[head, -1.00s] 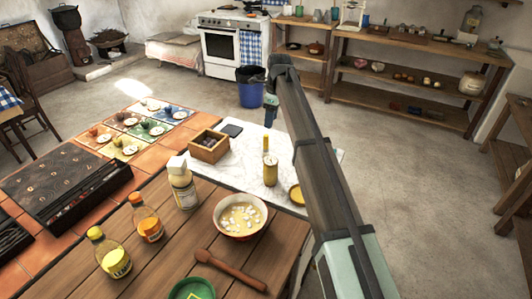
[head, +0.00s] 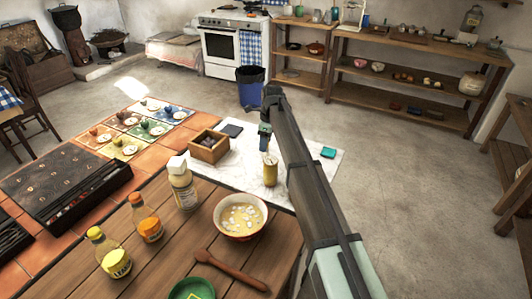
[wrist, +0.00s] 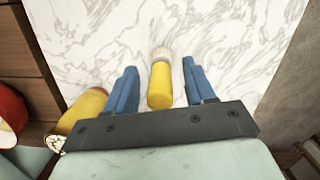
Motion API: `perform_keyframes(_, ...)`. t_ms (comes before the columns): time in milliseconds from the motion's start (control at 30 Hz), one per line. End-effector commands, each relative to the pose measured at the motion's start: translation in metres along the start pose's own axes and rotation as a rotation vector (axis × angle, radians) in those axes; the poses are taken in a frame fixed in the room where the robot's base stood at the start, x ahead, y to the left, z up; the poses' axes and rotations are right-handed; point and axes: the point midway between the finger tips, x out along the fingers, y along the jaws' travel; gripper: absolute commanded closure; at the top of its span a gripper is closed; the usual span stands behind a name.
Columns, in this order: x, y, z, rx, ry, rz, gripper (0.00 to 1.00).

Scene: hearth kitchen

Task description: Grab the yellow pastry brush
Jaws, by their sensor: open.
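In the wrist view a yellow cylinder (wrist: 160,85) with a pale end lies between my two blue fingers, with a gap on each side.
A bowl of pale pieces (head: 240,217) and a white bottle (head: 182,184) stand nearby. A wooden box (head: 208,147) and a teal item (head: 328,152) are on the marble. A yellow-orange rounded thing (wrist: 84,106) is left of my fingers in the wrist view.

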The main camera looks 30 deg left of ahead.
Motion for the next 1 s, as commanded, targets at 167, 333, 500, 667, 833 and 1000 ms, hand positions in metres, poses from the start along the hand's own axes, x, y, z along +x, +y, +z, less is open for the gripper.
perform_keyframes(167,0.0026,-0.0001,0.0001,0.000,0.000,-0.001,0.46)
perform_keyframes(333,0.0025,-0.0001,-0.0001,0.000,0.000,0.000,0.56)
perform_keyframes(500,0.0024,-0.0001,-0.0001,0.000,0.000,0.000,0.72)
perform_keyframes(667,0.0023,-0.0002,-0.0001,0.000,0.000,0.000,0.87)
perform_keyframes(833,0.0023,-0.0001,-0.0001,0.000,0.000,0.000,1.00)
perform_keyframes(1000,0.0024,-0.0001,-0.0001,0.000,0.000,0.000,1.00)
